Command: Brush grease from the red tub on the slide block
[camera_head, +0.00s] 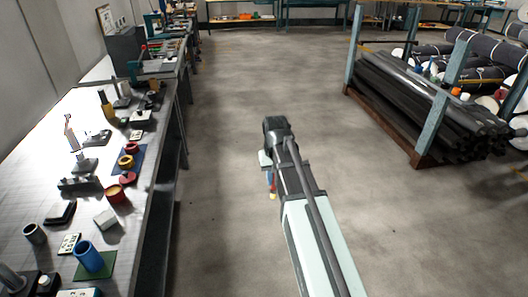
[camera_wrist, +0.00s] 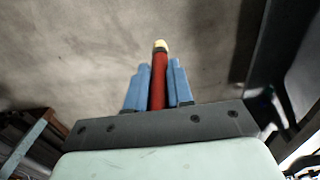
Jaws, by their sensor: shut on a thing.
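My gripper (camera_wrist: 158,90) has blue fingers shut on a brush (camera_wrist: 158,82) with a red handle and a pale tip pointing away from the wrist. In the head view the brush (camera_head: 272,187) hangs over open floor, right of the bench and apart from it. The red tub (camera_head: 115,195) stands on the bench, open, with yellowish-orange contents. A flat red piece, perhaps its lid, lies just behind it. The slide block may be the dark grey notched block (camera_head: 80,184) left of the tub; I cannot tell for sure. The tub and bench objects are not recognisable in the wrist view.
A rack of dark rolls (camera_head: 420,100) stands at right. The floor between is clear.

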